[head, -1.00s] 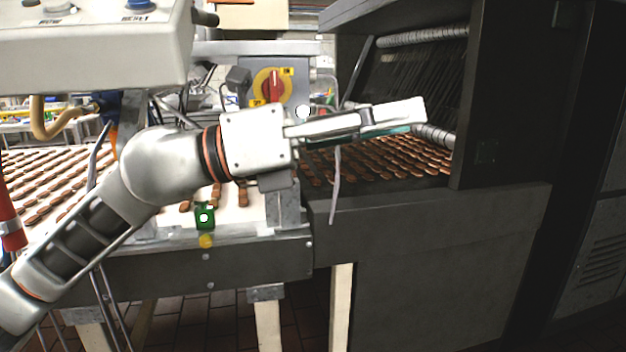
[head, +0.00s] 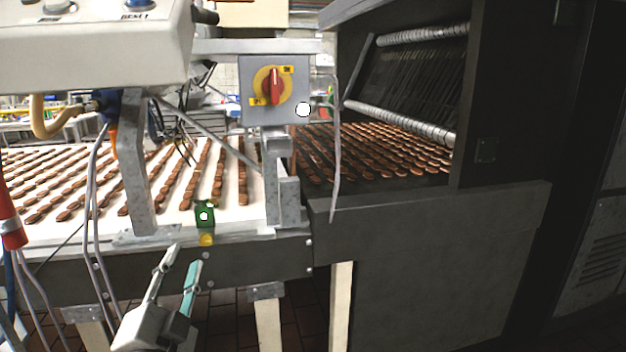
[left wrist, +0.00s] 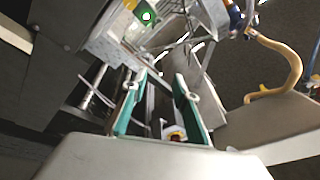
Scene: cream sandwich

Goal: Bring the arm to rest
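My left gripper (head: 180,277) is low at the bottom left of the head view, in front of the conveyor's dark side rail. Its two fingers point up and stand apart, with nothing between them. In the left wrist view the teal-lined fingers (left wrist: 160,95) are also spread, with no object held. Most of the left arm is out of the head view. My right gripper is not in view.
A conveyor (head: 60,225) carries rows of brown biscuits into a dark machine (head: 430,250) at right. A grey box with a red rotary switch (head: 274,87) stands on the frame. A control panel (head: 90,55) overhangs at upper left. Cables hang at left.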

